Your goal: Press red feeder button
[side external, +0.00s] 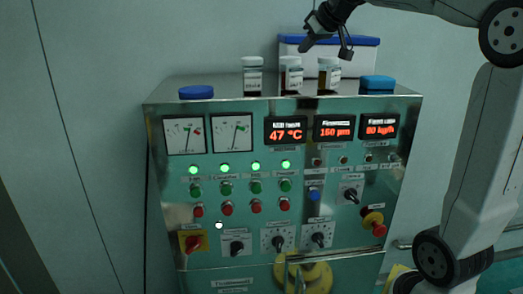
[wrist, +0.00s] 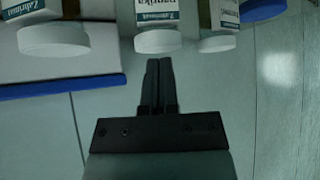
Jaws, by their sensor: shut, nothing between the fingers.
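A steel control cabinet (side external: 300,157) shows in the side view, with a row of red buttons below a row of green buttons. The red buttons are at left (side external: 198,210), centre left (side external: 227,208), centre (side external: 256,206) and right (side external: 284,203). Their labels are too small to read, so I cannot tell which is the feeder's. My gripper (side external: 306,44) is high above the cabinet top, near the bottles and well away from the buttons. In the wrist view my gripper (wrist: 158,65) has its fingers together, with nothing between them. No button shows there.
Several capped bottles, one of them at left (side external: 252,75), stand on the cabinet top. Blue lids (side external: 196,92) (side external: 377,84) sit at its sides. A white box with a blue lid (side external: 360,41) is behind. A red knob on yellow (side external: 193,243) and a red mushroom button (side external: 379,230) are lower down.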

